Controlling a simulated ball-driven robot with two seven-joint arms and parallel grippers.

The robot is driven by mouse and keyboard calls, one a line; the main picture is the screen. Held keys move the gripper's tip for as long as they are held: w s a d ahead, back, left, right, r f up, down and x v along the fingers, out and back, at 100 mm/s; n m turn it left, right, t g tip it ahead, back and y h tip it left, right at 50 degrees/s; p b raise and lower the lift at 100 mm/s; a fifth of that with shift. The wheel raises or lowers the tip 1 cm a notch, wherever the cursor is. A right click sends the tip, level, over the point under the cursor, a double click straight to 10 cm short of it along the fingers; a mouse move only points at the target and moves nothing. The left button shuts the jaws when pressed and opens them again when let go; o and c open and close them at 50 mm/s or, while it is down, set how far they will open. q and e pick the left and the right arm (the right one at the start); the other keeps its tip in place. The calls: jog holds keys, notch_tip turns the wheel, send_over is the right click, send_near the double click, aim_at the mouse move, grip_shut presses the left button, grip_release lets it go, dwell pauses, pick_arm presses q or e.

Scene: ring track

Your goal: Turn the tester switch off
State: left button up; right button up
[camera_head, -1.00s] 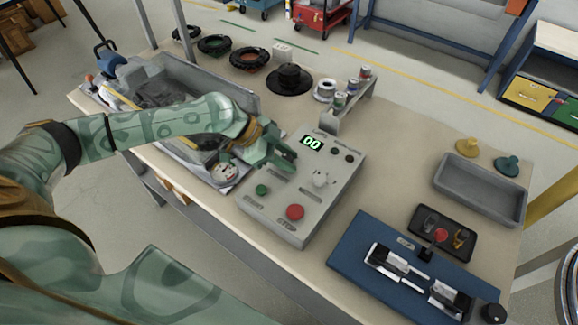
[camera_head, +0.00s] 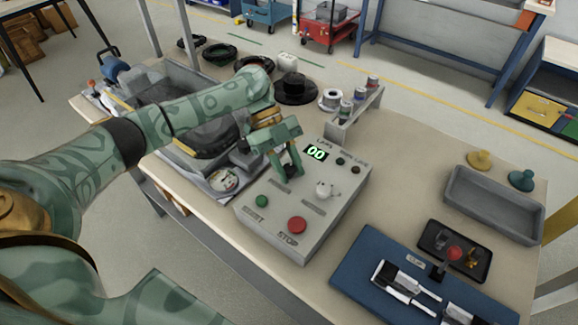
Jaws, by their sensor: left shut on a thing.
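The grey tester box (camera_head: 262,228) stands on the table with a lit display (camera_head: 316,153) reading 00. It has a green START button (camera_head: 261,202), a red STOP button (camera_head: 297,225) and a pale knob (camera_head: 325,190). My left gripper (camera_head: 289,172) points down at the upper left of the box's top face, left of the display. Its fingers are shut on the tester switch there, which they mostly hide, so its position cannot be told. My right gripper is not in view.
A small rack of spools (camera_head: 352,117) stands behind the box. A grey bin (camera_head: 215,135) with dark contents lies to the left under my arm. A blue board (camera_head: 362,272) lies to the right, near an empty grey tray (camera_head: 490,210).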

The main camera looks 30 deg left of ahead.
pick_arm(q)
jog(key=shift+m+g+y, duration=0.3)
jog(key=shift+m+g, duration=0.3)
jog(key=shift+m, duration=0.2)
jog(key=o, duration=1)
jog(key=shift+p+v, duration=1.4)
jog(key=shift+v, duration=6.7)
jog(key=shift+w, duration=0.1)
